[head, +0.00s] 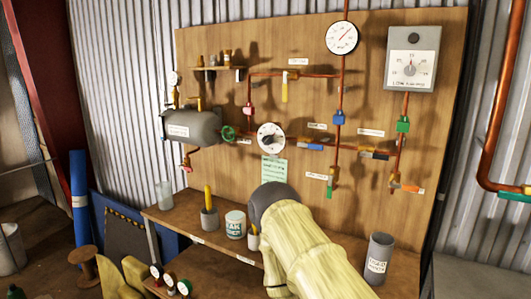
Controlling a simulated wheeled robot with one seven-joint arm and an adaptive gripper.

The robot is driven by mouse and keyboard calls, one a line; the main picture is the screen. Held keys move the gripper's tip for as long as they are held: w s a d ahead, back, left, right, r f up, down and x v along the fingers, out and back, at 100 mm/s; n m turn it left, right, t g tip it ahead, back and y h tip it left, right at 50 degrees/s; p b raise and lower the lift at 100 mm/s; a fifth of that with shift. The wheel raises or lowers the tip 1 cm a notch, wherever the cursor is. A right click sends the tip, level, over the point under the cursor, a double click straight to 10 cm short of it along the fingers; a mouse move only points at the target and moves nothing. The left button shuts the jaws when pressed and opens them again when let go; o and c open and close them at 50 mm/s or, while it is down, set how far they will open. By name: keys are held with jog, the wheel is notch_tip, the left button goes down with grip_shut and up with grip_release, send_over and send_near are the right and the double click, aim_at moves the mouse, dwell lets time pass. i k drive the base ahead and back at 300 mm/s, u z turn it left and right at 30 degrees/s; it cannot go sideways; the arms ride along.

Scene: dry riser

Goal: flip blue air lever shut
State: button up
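A wooden panel (215,110) carries copper pipes with coloured levers. A blue lever (312,147) lies roughly along the horizontal pipe, right of the round white gauge (271,138). Another blue part (339,118) sits on the vertical pipe below the upper gauge (342,38). The labels are too small to read, so I cannot tell which blue piece is the air lever. My arm rises from the bottom centre, with its grey rounded joint below the panel's middle, apart from both blue parts in the picture. My gripper does not show.
Other levers are red (247,110), yellow (284,90), green (402,124) and orange (413,188). A grey tank (191,126) is at left, a dial box (411,60) at upper right.

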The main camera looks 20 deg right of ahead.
aim_at(310, 145)
jog(key=u, duration=1.75)
jog(key=i, duration=1.2)
jog(key=z, duration=3.5)
